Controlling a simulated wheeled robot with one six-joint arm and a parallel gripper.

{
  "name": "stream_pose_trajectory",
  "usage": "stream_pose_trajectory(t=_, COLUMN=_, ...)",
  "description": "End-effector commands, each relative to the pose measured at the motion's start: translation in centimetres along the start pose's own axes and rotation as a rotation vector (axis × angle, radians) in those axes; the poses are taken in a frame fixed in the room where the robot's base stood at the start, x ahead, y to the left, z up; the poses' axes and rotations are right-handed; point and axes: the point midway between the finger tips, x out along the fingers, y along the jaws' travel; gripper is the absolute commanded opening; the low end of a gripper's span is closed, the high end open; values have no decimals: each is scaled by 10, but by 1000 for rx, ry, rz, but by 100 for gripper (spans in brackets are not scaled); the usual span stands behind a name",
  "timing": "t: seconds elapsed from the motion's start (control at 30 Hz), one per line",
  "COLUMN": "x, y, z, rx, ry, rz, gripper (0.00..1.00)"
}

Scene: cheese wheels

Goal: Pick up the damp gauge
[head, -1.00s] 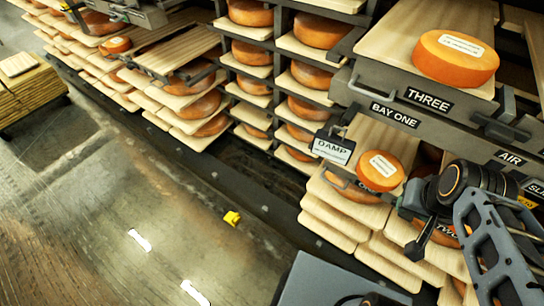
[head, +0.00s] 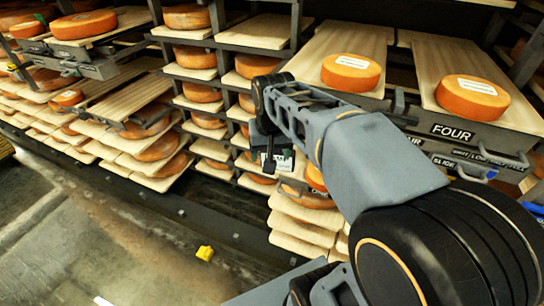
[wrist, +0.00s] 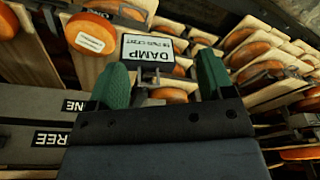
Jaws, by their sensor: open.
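The damp gauge (wrist: 149,48) is a small box with a white face lettered DAMP. In the wrist view it is just beyond the fingertips, upside down, with a dark bracket below it. My gripper (wrist: 163,72) is open, its two green fingers spread to either side of the gauge's lower part. I cannot tell whether they touch it. In the head view my gripper (head: 270,158) is at the front of the racks, and my arm hides most of the gauge. Only a pale bit of the gauge (head: 286,163) shows.
Orange cheese wheels (head: 351,72) lie on wooden boards across the racks. A drawer front labelled FOUR (head: 453,132) is at the right. Stacked boards (head: 301,230) stand below my gripper. A yellow object (head: 205,253) lies on the open floor.

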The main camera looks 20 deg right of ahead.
Motion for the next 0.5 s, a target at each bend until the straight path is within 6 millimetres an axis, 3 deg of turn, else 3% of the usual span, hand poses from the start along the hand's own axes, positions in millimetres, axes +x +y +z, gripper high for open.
stream_pose_trajectory(t=0.03, x=-12, y=3, z=-20, rx=53, ry=-26, rz=13, gripper=74)
stream_pose_trajectory(t=0.2, x=-35, y=14, z=-70, rx=218, ry=-101, rz=54, gripper=74)
stream_pose_trajectory(t=0.33, x=-44, y=22, z=-95, rx=309, ry=-140, rz=79, gripper=74)
stream_pose_trajectory(t=0.5, x=-45, y=29, z=-111, rx=376, ry=-167, rz=97, gripper=74)
